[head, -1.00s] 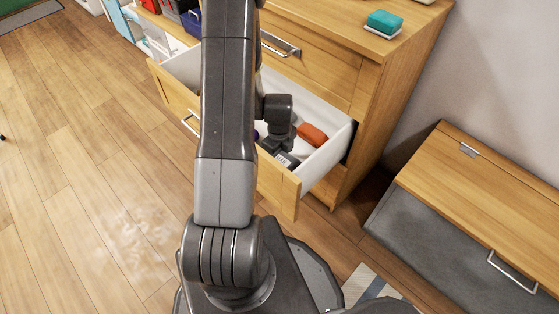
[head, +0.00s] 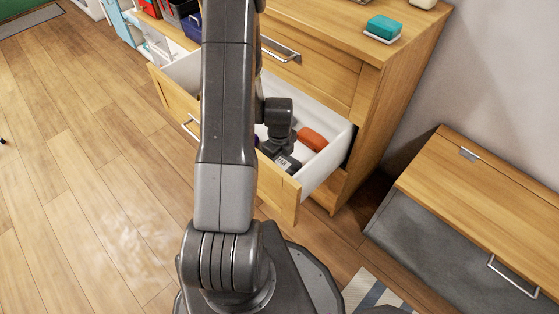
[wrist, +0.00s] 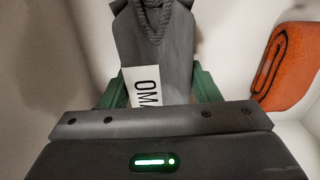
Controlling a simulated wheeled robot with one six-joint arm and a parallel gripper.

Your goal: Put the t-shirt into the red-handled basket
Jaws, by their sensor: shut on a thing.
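In the head view my gripper (head: 284,158) is down inside the open drawer, and my arm hides part of the drawer. A dark container (head: 180,10) with a hint of red stands at the top left beside my arm. I cannot make out its handle clearly, so I cannot tell if it is the red-handled basket.
The white-lined drawer (head: 326,172) of the wooden dresser (head: 390,95) is pulled out, and an orange item (head: 312,139) lies in it. A blue container (head: 192,27) is at the upper left. A low cabinet (head: 480,200) is at the right. The floor at the left is clear.

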